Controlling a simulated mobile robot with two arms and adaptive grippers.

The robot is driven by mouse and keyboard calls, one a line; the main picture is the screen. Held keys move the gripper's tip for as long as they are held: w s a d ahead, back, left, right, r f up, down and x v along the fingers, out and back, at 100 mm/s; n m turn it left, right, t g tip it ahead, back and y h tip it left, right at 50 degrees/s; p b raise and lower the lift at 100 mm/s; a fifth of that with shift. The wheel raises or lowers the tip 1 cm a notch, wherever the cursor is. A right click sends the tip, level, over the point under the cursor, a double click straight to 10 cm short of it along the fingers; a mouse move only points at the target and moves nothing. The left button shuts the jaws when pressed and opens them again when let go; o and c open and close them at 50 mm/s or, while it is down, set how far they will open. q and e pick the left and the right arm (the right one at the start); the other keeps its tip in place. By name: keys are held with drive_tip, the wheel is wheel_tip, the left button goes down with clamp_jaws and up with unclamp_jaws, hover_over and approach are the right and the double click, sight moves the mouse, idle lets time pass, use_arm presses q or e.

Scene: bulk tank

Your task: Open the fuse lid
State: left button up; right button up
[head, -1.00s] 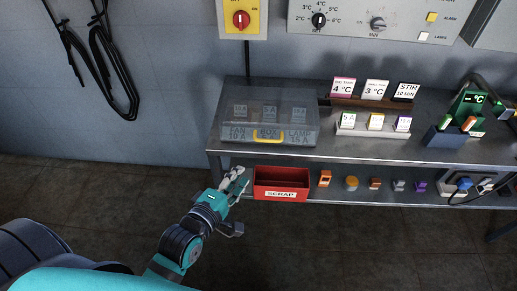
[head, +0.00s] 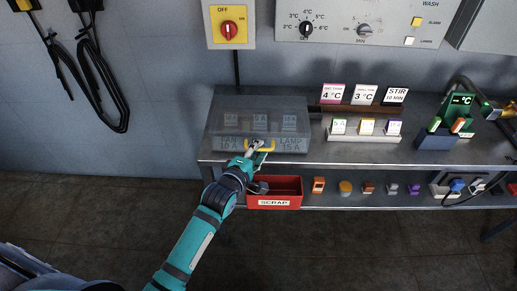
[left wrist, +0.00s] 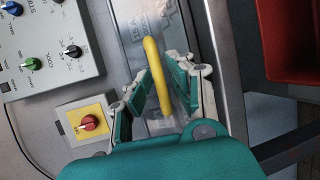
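The fuse box's clear lid (head: 258,112) is down over the fuses on the bench's left end. Its yellow handle (head: 269,146) is on the front face. My left gripper (head: 256,147) is at the handle from the front. In the left wrist view the yellow handle (left wrist: 157,75) runs between the two fingers of my left gripper (left wrist: 158,82). The fingers are apart, with a gap visible beside the bar. The clear lid (left wrist: 130,20) shows behind it. My right gripper is not in view.
A red scrap bin (head: 274,191) sits on the lower shelf just below my gripper. Coloured fuses in a white holder (head: 363,132) stand right of the box. A control panel (head: 365,22) and red rotary switch (head: 229,30) are on the wall behind.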

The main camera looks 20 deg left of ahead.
use_arm(q)
drive_tip(key=shift+w+f, duration=0.1)
drive_tip(key=shift+w, duration=0.35)
clamp_jaws()
